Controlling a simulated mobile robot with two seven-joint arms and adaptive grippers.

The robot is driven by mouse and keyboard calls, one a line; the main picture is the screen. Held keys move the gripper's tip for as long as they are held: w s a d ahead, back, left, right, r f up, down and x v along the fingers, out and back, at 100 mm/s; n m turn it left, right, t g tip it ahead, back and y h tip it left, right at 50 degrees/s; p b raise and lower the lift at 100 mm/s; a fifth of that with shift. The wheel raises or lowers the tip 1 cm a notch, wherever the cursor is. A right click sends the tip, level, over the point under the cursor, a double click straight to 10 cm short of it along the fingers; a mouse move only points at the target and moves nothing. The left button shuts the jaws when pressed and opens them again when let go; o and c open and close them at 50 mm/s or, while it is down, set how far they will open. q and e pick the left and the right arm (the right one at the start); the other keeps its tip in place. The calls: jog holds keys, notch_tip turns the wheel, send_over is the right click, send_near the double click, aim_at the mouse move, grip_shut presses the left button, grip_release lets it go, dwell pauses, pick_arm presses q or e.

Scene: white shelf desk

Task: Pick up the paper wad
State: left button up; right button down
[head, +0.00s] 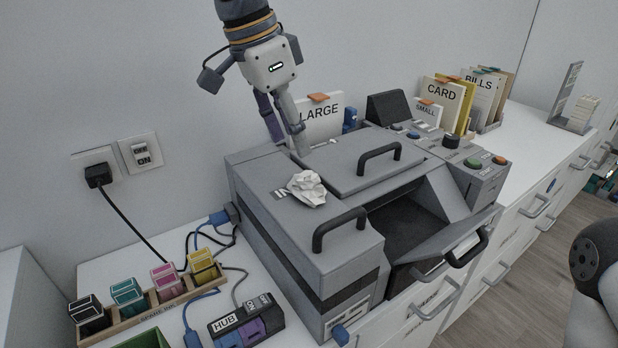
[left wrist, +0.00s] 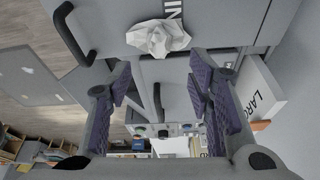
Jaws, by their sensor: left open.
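The paper wad (head: 307,188) is white and crumpled. It lies on top of the grey printer (head: 262,215), next to the "IN" label. It also shows at the top middle of the left wrist view (left wrist: 158,38), beyond the fingertips. My left gripper (head: 287,140) is open and points down over the back part of the printer, behind the wad and apart from it. Its two purple-padded fingers (left wrist: 165,82) show with nothing held between them. My right gripper is not in view.
Two black handles (head: 340,229) (head: 379,158) stand up from the printer top. The front flap (head: 445,250) hangs open. The "LARGE" folder (head: 320,115) stands behind, close to my left gripper. Ink cartridges (head: 165,280) and a hub (head: 246,322) sit at the left.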

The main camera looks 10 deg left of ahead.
aim_at(306, 173)
pick_arm(q)
jog(key=x, duration=0.7)
jog(key=shift+d+f, duration=0.1)
jog(key=shift+f, duration=0.3)
jog(key=c, duration=0.9)
